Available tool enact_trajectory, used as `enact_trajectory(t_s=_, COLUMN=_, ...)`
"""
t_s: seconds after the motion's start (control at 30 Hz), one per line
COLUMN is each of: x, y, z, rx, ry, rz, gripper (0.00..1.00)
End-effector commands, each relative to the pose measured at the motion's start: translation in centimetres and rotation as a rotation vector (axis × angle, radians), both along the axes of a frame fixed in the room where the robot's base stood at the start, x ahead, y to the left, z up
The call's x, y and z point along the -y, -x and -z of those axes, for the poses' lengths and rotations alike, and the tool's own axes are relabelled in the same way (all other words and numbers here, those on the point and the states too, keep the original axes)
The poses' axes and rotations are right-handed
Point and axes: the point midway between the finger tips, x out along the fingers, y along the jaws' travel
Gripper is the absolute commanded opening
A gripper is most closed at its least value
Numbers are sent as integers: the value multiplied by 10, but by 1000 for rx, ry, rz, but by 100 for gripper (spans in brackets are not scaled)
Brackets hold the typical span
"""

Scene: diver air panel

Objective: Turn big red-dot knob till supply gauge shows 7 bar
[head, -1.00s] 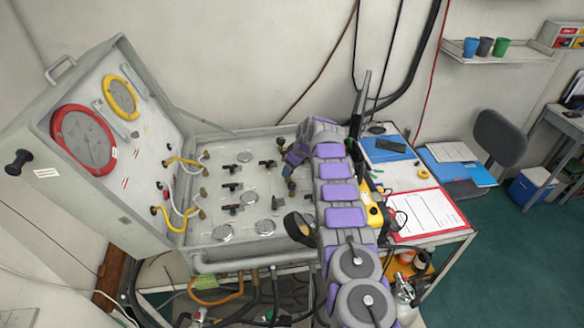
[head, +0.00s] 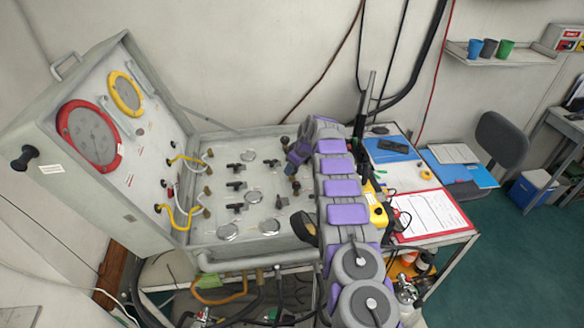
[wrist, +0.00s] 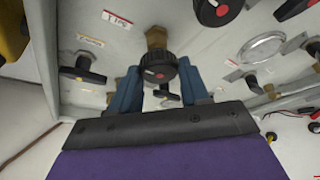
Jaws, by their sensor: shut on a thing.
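A black ribbed knob with a red dot (wrist: 156,68) sits on a brass stem in the wrist view. My gripper (wrist: 157,88) has its two blue fingers on either side of this knob and is shut on it. In the head view my gripper (head: 292,170) reaches down to the right part of the panel, and my arm hides much of that area. A large red-rimmed gauge (head: 90,138) and a smaller yellow-rimmed gauge (head: 125,94) are on the raised lid. Their readings are too small to tell, and I cannot tell which is the supply gauge.
Another black knob with a red dot (wrist: 214,10) is at the top of the wrist view. Several black valve handles (head: 236,185) and yellow hoses (head: 182,218) are on the panel. A side table to the right holds a red-edged clipboard (head: 428,215) and a yellow device (head: 377,215).

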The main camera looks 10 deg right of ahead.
Motion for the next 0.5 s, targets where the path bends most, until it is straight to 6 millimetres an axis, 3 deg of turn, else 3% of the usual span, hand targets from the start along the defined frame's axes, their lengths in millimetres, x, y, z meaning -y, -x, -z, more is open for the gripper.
enact_trajectory(t_s=0.5, x=3, y=5, z=4, rx=-11, ry=1, rz=129, gripper=15)
